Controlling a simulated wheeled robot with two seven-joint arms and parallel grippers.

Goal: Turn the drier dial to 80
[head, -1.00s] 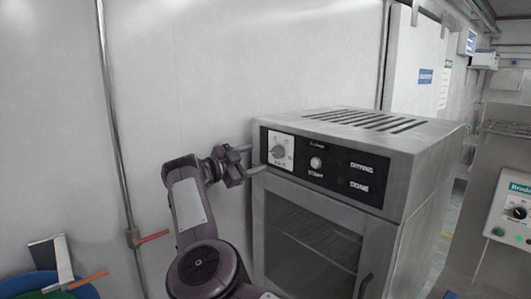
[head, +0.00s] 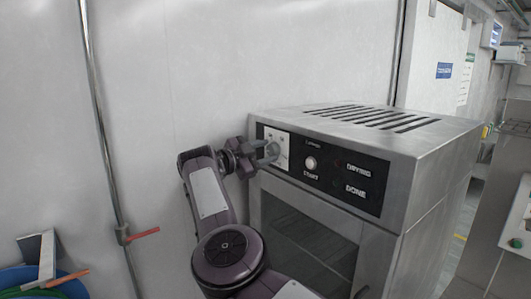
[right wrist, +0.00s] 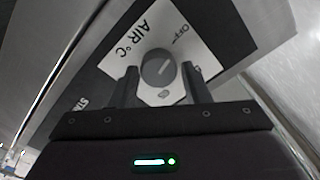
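The drier (head: 330,215) is a grey metal cabinet with a black control panel. Its round grey dial (head: 273,151) sits on a white plate at the panel's left end. In the right wrist view the dial (right wrist: 158,69) is near the centre, with "AIR °C" and "OFF" printed around it. The dial's pale mark points toward the "OFF" side; the 80 mark cannot be made out. My right gripper (head: 262,154) is at the dial. Its two fingers (right wrist: 162,72) stand on either side of the dial, with a visible gap on each side. My left gripper is out of view.
A START button (head: 311,163) and the DRYING and DONE labels lie right of the dial. The drier door with a window is below.

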